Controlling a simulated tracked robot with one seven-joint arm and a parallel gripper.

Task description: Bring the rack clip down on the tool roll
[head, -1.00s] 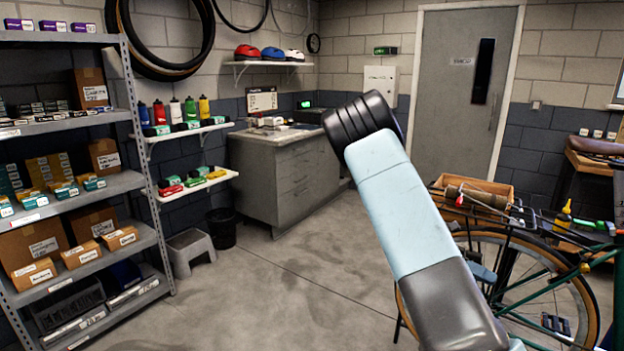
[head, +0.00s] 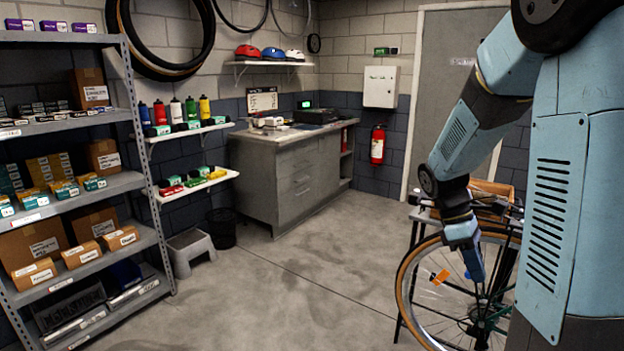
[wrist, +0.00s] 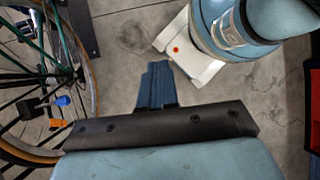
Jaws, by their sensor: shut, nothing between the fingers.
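My gripper (head: 474,268) hangs low in front of the bicycle's rear wheel (head: 403,290), fingers pointing down. In the wrist view my gripper (wrist: 158,72) is shut and empty, above bare floor. The wheel also shows in the wrist view (wrist: 91,85), to the left of the fingers. The rack top is mostly behind my arm in the head view. I cannot make out the tool roll or the rack clip there, and neither shows in the wrist view.
A wooden box (head: 492,186) shows partly behind my arm. Grey shelving (head: 75,195) with cartons stands at left. A grey cabinet (head: 290,185), a step stool (head: 190,248) and a black bin (head: 221,228) stand farther back. The middle floor is clear.

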